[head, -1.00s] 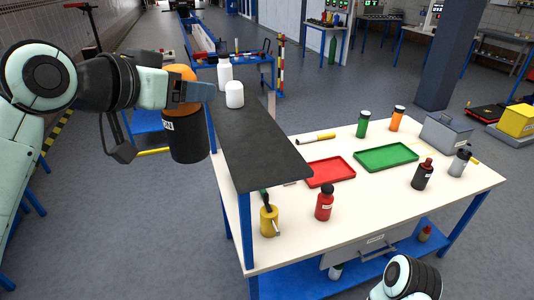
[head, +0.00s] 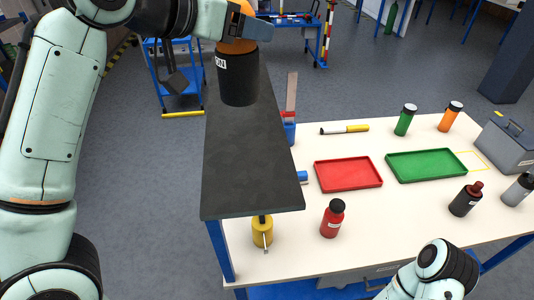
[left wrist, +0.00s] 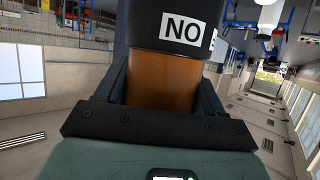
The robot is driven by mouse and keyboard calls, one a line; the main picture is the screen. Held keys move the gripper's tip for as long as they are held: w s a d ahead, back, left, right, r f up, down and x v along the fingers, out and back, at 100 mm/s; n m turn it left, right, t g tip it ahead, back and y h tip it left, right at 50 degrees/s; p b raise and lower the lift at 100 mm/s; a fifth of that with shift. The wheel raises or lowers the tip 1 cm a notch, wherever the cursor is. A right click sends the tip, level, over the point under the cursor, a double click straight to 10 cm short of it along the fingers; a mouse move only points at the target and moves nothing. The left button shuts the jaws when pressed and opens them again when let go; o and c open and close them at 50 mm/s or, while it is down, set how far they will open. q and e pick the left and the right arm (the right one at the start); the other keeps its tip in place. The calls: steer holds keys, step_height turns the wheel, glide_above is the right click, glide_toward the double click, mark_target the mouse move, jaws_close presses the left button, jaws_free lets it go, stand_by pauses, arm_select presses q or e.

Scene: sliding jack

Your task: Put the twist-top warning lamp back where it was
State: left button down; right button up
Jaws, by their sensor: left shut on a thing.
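The warning lamp (head: 238,78) has a black body with a white label and an orange top. My left gripper (head: 243,32) is shut on the orange top. The lamp hangs upright in front of the far end of the dark raised shelf (head: 252,165); I cannot tell whether its base touches the shelf. In the left wrist view the lamp's orange part (left wrist: 162,82) sits between the fingers, with the black labelled body beyond it. Part of my right arm shows at the bottom right, but its gripper is out of view.
The white table (head: 410,225) holds a red tray (head: 348,174), a green tray (head: 426,165), several bottles, a grey toolbox (head: 508,145) and a yellow outline (head: 482,163) beside it. A yellow can (head: 262,232) stands by the shelf's near end. The visible shelf surface is clear.

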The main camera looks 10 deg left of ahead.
mark_target(246, 74)
arm_select(q)
steer(key=shift+w+d, duration=0.25)
steer(key=shift+w, duration=0.15)
steer(key=f, duration=0.8)
steer(key=shift+s+a+f, duration=0.1)
steer(key=shift+s+f, duration=0.05)
steer(key=shift+s, duration=0.05)
step_height(246, 74, down, 12)
steer(key=b, duration=0.3)
steer(key=shift+w, duration=0.15)
steer(key=shift+c, duration=1.5)
jaws_free()
steer(key=shift+o, duration=0.9)
steer(key=shift+s, duration=0.25)
arm_select(e)
steer(key=shift+g, duration=0.3)
steer(key=s+f, duration=0.2)
steer(key=f, duration=0.1)
steer(key=s+f, duration=0.1)
steer(key=s, duration=0.1)
steer(key=shift+d+f, duration=0.15)
steer(key=shift+d, duration=0.1)
arm_select(q)
steer(key=shift+w, duration=0.15)
